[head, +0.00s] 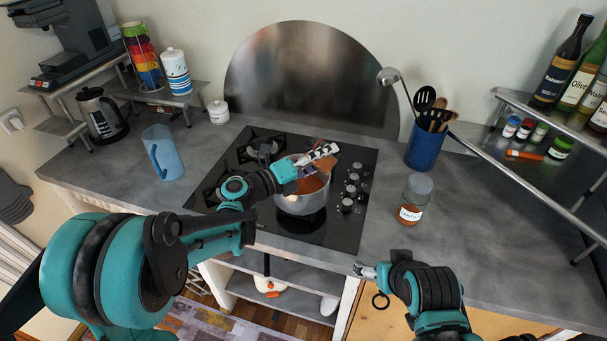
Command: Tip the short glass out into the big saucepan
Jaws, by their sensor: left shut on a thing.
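The big saucepan (301,205) stands on the front of the black hob, with orange-red content visible inside. My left gripper (322,155) is above the pan's back rim and is shut on what appears to be the short glass (325,169). Only a small brownish, see-through patch of the glass shows below the fingers. Its tilt and what is in it are too small to tell. My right gripper (366,270) is low, by the counter's front edge, away from the pan; whether its fingers are open is unclear.
A jar with a label (411,199) stands right of the hob (350,225), before a blue utensil holder (423,147). A blue pitcher (163,153) and a kettle (101,114) stand left. A rack with bottles (563,62) is at right. The grey counter (480,225) is clear front right.

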